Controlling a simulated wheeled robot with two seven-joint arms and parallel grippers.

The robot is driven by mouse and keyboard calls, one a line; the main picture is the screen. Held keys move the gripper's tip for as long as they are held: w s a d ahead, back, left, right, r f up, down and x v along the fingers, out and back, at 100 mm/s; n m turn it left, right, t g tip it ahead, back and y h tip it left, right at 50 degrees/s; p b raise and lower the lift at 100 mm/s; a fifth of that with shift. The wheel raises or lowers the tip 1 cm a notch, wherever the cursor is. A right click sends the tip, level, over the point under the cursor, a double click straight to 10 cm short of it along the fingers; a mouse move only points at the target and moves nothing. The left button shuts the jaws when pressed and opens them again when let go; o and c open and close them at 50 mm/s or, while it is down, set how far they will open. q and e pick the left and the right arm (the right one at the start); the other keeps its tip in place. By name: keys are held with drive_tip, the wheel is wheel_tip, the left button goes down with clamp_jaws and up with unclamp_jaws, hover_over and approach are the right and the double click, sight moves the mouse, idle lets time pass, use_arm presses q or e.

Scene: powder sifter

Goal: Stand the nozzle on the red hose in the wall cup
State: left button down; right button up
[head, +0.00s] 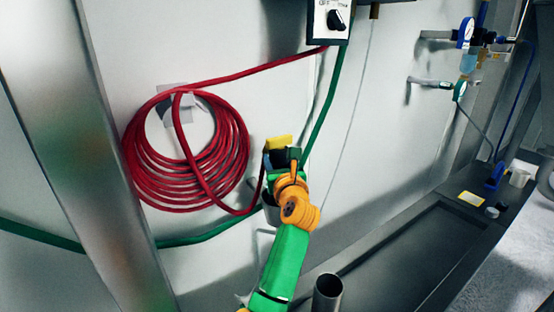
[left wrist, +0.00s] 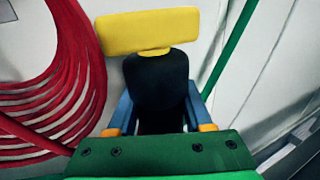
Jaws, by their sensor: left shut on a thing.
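The nozzle, with a yellow head (head: 279,142) and a black body, is held in my left gripper (head: 282,160). In the left wrist view the yellow head (left wrist: 148,31) sticks out beyond the black body, between the blue fingers of my left gripper (left wrist: 158,90), which is shut on it. The red hose (head: 138,172) hangs coiled on the wall to the left, and one strand runs to the gripper. A grey cup (head: 269,213) shows on the wall just below the gripper, partly hidden by my arm. My right gripper is not in view.
A green hose (head: 325,105) runs down the wall behind the gripper. A control box with a black knob (head: 336,20) is above. An open steel tube (head: 328,291) stands at the bottom. A dark tray (head: 410,255) and wall fittings (head: 466,35) are to the right.

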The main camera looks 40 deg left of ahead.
use_arm(q)
drive_tip(key=shift+f, duration=0.15)
drive_tip(key=shift+c, duration=1.1)
unclamp_jaws()
drive_tip(key=b+v, duration=0.2)
drive_tip(key=v, duration=0.5)
drive_tip(key=shift+s, duration=0.1)
